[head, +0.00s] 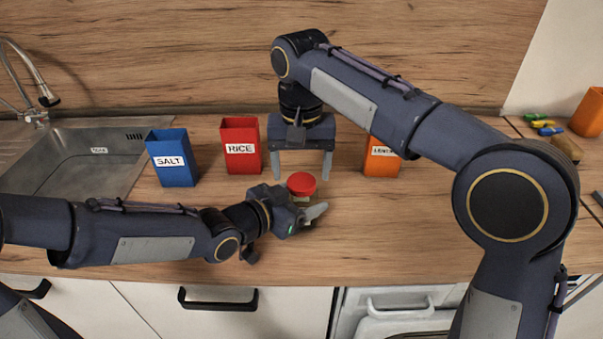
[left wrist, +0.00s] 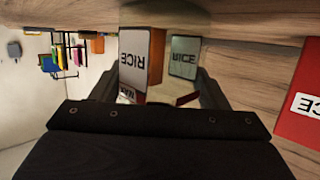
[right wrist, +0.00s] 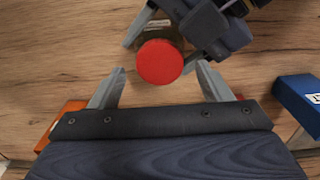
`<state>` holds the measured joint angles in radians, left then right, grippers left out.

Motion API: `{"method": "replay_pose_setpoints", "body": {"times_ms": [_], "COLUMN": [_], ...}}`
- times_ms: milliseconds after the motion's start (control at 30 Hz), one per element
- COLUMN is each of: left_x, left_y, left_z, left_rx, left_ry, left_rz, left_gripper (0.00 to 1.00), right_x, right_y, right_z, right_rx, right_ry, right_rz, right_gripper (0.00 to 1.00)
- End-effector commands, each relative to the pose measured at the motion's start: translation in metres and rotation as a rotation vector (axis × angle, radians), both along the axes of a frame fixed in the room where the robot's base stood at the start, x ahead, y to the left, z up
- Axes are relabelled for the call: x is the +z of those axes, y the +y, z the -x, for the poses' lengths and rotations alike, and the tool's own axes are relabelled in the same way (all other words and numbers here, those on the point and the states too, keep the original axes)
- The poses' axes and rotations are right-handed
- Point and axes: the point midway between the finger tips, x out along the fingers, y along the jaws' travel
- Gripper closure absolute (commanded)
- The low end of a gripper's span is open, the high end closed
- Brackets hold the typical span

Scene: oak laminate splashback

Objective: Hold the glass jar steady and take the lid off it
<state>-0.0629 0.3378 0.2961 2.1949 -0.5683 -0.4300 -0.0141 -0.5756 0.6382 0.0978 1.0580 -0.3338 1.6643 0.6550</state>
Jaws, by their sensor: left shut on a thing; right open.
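The glass jar stands on the wooden worktop in the head view, mostly hidden behind my left gripper (head: 312,212). Its round red lid (head: 301,184) is on top; it also shows in the right wrist view (right wrist: 159,62), with a little of the jar (right wrist: 157,33) visible beside it. My left gripper comes in low from the left and is shut on the jar below the lid. My right gripper (head: 302,176) points down from above and is open. Its fingers lie on either side of the lid, apart from it, in the right wrist view (right wrist: 160,75).
A blue SALT box (head: 172,160), a red RICE box (head: 240,148) and an orange box (head: 381,160) stand along the back. A sink (head: 75,150) is at left. Coloured items (head: 543,124) and another orange box (head: 589,112) are at far right. The front worktop is clear.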

Motion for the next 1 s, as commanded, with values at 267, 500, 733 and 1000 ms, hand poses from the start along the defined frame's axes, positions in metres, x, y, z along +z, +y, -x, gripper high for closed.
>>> {"method": "replay_pose_setpoints", "body": {"times_ms": [267,500,733,1000], "left_x": [0.000,0.000,0.000,0.000], "left_y": [0.000,0.000,0.000,0.000], "left_z": [0.000,0.000,0.000,0.000], "left_rx": [0.000,0.000,0.000,0.000], "left_ry": [-0.001,-0.001,-0.001,-0.001], "left_rz": [0.001,0.001,0.001,0.001], "left_gripper": [0.95,0.95,0.95,0.95], "right_x": [0.024,0.044,0.052,0.013], "right_y": [0.000,0.002,0.000,-0.001], "right_z": [0.000,-0.001,0.000,0.000], "right_rx": [-0.004,-0.228,-0.400,-0.405], "right_ry": [0.001,-0.001,0.002,0.003], "right_rz": [0.000,0.000,0.002,0.004], "right_gripper": [0.32,0.32,0.32,0.32]}}
